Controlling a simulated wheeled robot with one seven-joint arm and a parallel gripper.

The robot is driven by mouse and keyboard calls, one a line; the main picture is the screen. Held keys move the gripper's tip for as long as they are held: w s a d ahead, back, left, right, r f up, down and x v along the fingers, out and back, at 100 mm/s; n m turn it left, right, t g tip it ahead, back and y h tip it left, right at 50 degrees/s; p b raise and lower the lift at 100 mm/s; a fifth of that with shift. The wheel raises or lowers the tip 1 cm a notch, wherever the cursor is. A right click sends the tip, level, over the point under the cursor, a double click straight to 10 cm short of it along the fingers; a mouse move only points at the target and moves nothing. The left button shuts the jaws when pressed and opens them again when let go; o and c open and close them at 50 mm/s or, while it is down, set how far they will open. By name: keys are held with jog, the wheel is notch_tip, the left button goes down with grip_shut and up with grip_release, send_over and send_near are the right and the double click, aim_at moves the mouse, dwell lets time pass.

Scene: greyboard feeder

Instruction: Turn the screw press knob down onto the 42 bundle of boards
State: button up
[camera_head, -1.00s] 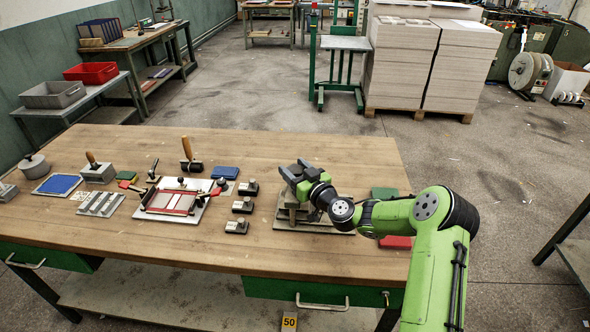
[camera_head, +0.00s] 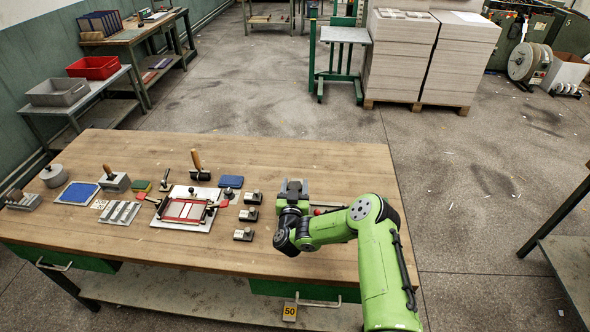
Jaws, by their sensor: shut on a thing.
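My gripper (camera_head: 292,189) is over the place of the screw press on the right part of the workbench, pointing down. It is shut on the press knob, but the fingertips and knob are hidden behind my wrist. The press and the boards under it are almost wholly covered by my arm, so I cannot see how far the screw is down or whether it touches the bundle.
The wooden workbench (camera_head: 150,240) holds a framed jig (camera_head: 186,210) with red bars, small black-and-grey blocks (camera_head: 248,214), a blue pad (camera_head: 231,182) and a wooden-handled tool (camera_head: 197,165). Red parts (camera_head: 330,209) lie right of my wrist. The bench's back right is clear.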

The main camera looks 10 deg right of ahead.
jog(key=shift+r+m+g+h+p, duration=0.15)
jog(key=shift+m+g+h+p, duration=0.85)
jog(key=shift+m+h+p, duration=0.95)
jog(key=shift+n+h, duration=0.25)
jog(key=shift+h, duration=0.2)
jog(key=o, duration=1)
jog(key=shift+c, duration=0.2)
jog(key=shift+d+f, duration=0.1)
jog(key=shift+f, duration=0.1)
